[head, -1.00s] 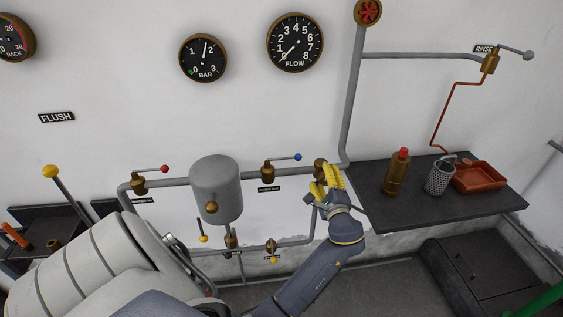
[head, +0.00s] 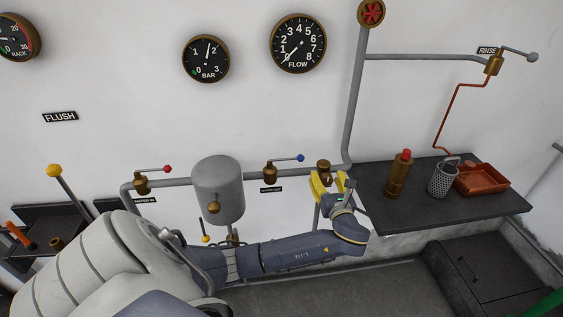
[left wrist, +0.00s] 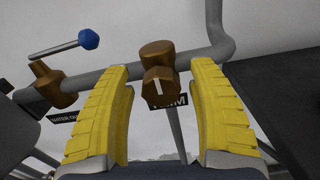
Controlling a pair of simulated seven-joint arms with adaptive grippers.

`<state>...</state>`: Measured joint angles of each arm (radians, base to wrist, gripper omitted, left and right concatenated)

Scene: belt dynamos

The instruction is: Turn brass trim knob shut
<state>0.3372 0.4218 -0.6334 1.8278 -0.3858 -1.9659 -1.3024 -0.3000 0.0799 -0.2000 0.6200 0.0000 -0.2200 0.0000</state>
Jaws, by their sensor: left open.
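The brass trim knob (left wrist: 158,82) shows in the left wrist view between and beyond my yellow fingers, with a pale mark on its face pointing nearly straight up. It sits on a brass valve body (left wrist: 156,54) on the grey pipe. In the head view the valve body (head: 323,166) shows just above my left gripper (head: 328,186), which hides part of it. The left gripper (left wrist: 164,120) is open and empty, fingers either side of the knob in the picture; I see no contact. A dark label below the knob is partly covered. My right gripper is not in view.
A blue-tipped lever valve (head: 270,172) stands left on the same pipe, beside a grey tank (head: 217,188).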

